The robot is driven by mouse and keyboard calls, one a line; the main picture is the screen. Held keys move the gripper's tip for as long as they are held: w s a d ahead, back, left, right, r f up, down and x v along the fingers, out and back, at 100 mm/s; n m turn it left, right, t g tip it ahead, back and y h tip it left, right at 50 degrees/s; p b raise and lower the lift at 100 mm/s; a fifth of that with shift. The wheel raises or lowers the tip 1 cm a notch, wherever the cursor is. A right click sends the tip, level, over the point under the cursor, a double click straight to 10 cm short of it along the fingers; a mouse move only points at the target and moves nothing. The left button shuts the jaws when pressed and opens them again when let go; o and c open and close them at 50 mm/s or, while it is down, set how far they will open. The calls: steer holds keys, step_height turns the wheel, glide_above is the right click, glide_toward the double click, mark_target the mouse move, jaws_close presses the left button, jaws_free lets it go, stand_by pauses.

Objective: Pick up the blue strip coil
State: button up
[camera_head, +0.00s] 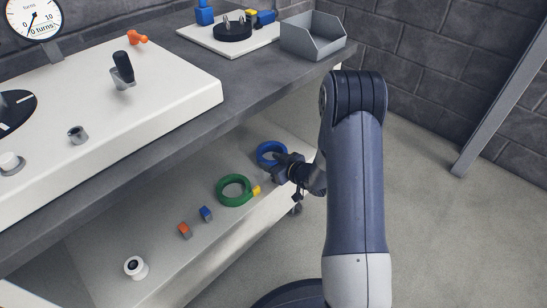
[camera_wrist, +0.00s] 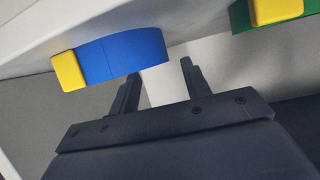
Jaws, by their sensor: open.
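The blue strip coil (camera_head: 262,149) lies on the lower shelf under the bench, toward its right end. It also shows in the wrist view (camera_wrist: 122,54) as a curved blue band with a yellow tab (camera_wrist: 68,70) at its left end. My gripper (camera_wrist: 160,71) is open, with nothing visible between its fingers. The left finger is close to the right end of the blue band; I cannot tell whether they touch. In the head view my gripper (camera_head: 280,161) is at the coil's near right side and hides part of it.
A green coil (camera_head: 221,190) with a yellow tab lies just left on the lower shelf (camera_head: 165,205). Small orange (camera_head: 184,230) and blue (camera_head: 206,213) blocks and a white spool (camera_head: 136,267) lie farther left. The bench top (camera_head: 262,70) overhangs the shelf.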

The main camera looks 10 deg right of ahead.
mark_target(264, 159)
steer(key=b+x, duration=0.1)
steer(key=x, duration=0.4)
steer(key=shift+b, duration=0.4)
steer(key=shift+s, duration=0.1)
jaws_close()
